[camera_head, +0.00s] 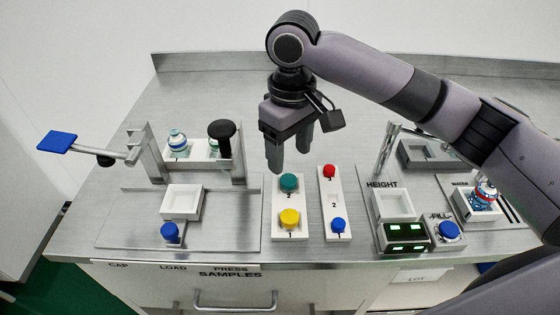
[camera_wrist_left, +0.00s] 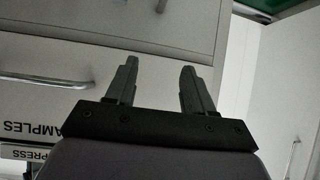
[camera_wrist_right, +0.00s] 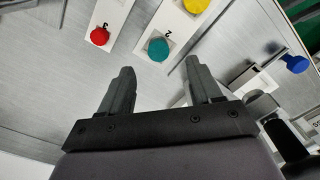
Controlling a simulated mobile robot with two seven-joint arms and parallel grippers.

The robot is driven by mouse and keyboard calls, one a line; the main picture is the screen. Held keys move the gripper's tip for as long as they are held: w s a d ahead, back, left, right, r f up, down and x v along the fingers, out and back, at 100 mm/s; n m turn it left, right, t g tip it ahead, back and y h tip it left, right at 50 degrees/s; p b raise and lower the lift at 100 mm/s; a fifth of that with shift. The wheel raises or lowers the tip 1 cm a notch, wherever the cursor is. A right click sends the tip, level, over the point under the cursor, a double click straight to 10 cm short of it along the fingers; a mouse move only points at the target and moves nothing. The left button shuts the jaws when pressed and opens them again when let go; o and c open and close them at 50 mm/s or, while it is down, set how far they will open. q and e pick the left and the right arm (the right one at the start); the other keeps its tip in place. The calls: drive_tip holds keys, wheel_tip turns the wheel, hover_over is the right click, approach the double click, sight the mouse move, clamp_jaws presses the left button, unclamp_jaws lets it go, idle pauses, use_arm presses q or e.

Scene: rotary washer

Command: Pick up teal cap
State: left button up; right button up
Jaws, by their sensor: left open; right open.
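The teal cap (camera_head: 289,182) sits at the far end of a white holder marked 2 and 1, with a yellow cap (camera_head: 290,218) at the near end. My right gripper (camera_head: 289,170) is open and empty, pointing down above and just behind the teal cap, apart from it. In the right wrist view the teal cap (camera_wrist_right: 158,48) lies beyond the open fingers (camera_wrist_right: 158,72), roughly between them. My left gripper is not seen in the head view. In the left wrist view its fingers (camera_wrist_left: 157,75) are open and empty, facing the cabinet front.
A second white holder with a red cap (camera_head: 329,171) and a blue cap (camera_head: 338,224) stands close to the right. A press with a blue lever (camera_head: 57,142) stands left. White trays (camera_head: 181,203) and a bottle (camera_head: 484,193) stand on either side. The metal counter behind is clear.

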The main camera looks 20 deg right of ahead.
sight(288, 178)
drive_tip(key=shift+w+d, duration=0.1)
drive_tip(key=shift+w, duration=0.1)
wheel_tip(288, 178, down, 7)
drive_tip(key=shift+w+r, duration=0.1)
drive_tip(key=shift+w, duration=0.05)
drive_tip(key=shift+c, duration=0.4)
drive_tip(key=c, duration=1)
